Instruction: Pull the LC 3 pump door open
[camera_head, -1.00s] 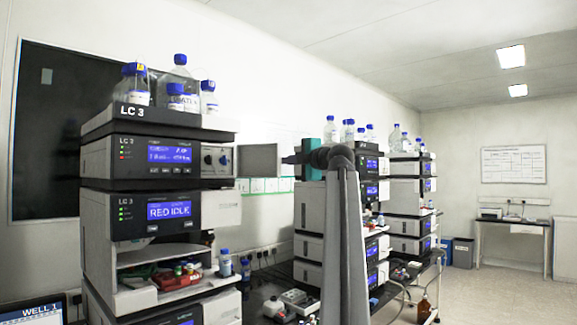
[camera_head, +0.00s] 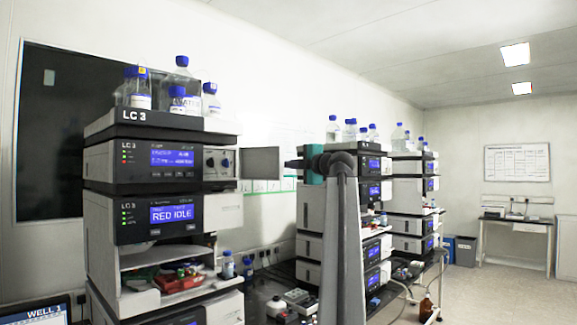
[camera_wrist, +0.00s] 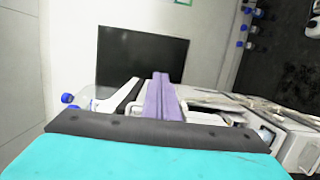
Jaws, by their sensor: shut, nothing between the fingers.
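The LC 3 stack (camera_head: 165,205) stands at the left. Its upper module, the pump (camera_head: 110,165), has a lit blue screen, and the bay (camera_head: 219,163) with round fittings at its right end is uncovered. A flat grey panel, which looks like the pump door (camera_head: 260,165), stands swung out to the right of that bay. My gripper (camera_head: 292,163), with a teal body, is just right of the panel's outer edge; whether they touch is unclear. Its purple-looking fingers (camera_wrist: 160,97) are together and empty in the wrist view.
Bottles with blue caps (camera_head: 180,80) stand on top of the LC 3 stack. More instrument stacks (camera_head: 408,200) are behind my arm to the right. A bench (camera_head: 515,222) stands at the far wall, with open floor in front. A dark panel (camera_wrist: 140,55) shows in the wrist view.

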